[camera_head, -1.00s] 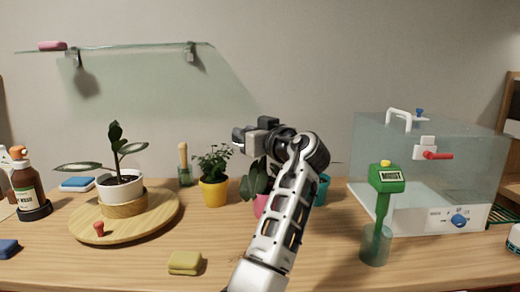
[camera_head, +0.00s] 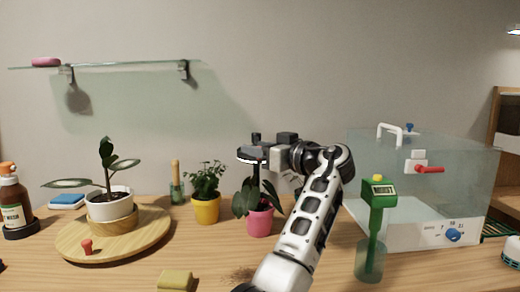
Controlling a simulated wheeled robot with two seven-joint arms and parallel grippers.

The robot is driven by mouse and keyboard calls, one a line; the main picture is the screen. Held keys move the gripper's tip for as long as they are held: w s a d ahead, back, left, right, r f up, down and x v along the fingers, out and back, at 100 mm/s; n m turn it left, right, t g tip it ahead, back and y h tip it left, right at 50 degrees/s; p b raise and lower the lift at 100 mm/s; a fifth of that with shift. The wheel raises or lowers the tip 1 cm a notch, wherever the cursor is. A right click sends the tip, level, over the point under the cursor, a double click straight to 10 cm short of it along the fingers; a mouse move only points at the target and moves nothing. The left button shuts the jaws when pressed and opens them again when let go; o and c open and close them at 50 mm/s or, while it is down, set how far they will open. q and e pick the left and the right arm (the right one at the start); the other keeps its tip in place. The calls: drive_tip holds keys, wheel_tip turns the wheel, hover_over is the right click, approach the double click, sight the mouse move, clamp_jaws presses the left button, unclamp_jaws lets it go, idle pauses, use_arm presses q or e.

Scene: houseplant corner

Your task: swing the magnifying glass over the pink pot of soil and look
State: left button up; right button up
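The pink pot (camera_head: 259,222) stands on the table at the middle, with a broad-leaved plant (camera_head: 244,201) in it; its soil is mostly hidden by leaves. A dark flat disc with a pale lower rim, seen nearly edge-on, appears to be the magnifying glass (camera_head: 252,154). It is above the pink pot, with a dark upright below it.
A yellow pot (camera_head: 206,211) and a wooden turntable (camera_head: 70,242) with a white-potted plant (camera_head: 108,205) stand left. A green meter (camera_head: 377,205) in a glass and a clear tank (camera_head: 450,180) stand right. A yellow sponge (camera_head: 175,281) lies in front.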

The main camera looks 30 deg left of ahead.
use_arm(q)
drive_tip(key=s+d+b, duration=0.1)
drive_tip(key=s+d, duration=0.2)
drive_tip(key=d, duration=1.2)
drive_tip(key=shift+d+b, duration=0.35)
use_arm(e)
drive_tip(key=shift+f, duration=0.3)
drive_tip(key=shift+f, duration=0.15)
idle(1.4)
